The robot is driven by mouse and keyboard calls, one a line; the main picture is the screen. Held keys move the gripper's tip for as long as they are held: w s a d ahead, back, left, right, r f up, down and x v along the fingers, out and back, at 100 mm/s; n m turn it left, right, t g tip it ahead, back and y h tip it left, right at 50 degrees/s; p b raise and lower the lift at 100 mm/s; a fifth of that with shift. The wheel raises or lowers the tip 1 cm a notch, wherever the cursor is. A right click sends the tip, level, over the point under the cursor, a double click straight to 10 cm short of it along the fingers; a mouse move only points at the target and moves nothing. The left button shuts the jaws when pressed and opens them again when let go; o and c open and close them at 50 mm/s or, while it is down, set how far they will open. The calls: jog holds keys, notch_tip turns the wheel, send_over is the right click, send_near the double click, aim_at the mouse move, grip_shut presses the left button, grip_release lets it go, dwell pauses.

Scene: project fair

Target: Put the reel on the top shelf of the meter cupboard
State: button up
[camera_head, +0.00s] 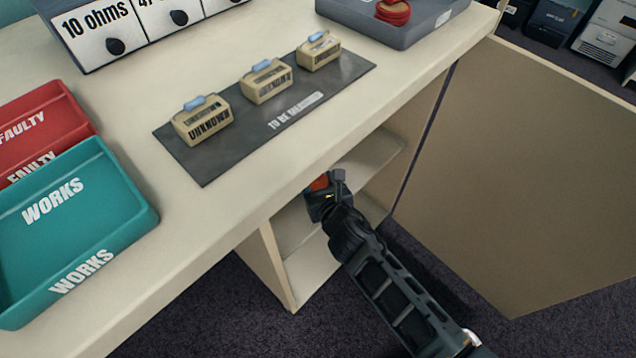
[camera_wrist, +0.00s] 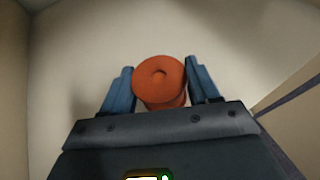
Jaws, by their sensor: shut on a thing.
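The orange-red reel (camera_wrist: 160,82) sits between the two blue fingers of my gripper (camera_wrist: 160,88) in the wrist view. My gripper is shut on it. In the head view my gripper (camera_head: 322,188) is at the open front of the cupboard (camera_head: 264,262) under the table, and only a bit of the reel (camera_head: 319,183) shows. The cupboard has an upper shelf (camera_head: 372,162) and a lower surface (camera_head: 312,268). The open door (camera_head: 530,170) stands to the right. I cannot tell whether the reel touches the shelf.
The table edge overhangs my gripper. Boxes stand at the far right.

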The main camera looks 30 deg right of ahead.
jog(key=o, duration=1.1)
jog(key=shift+r, duration=0.1)
jog(key=shift+s+r+p, duration=0.1)
jog(key=shift+s+p, duration=0.15)
jog(key=shift+p, duration=0.05)
jog(key=p+v, duration=0.2)
jog(key=v, duration=0.9)
jog(key=shift+s+r, duration=0.15)
jog(key=shift+s, duration=0.05)
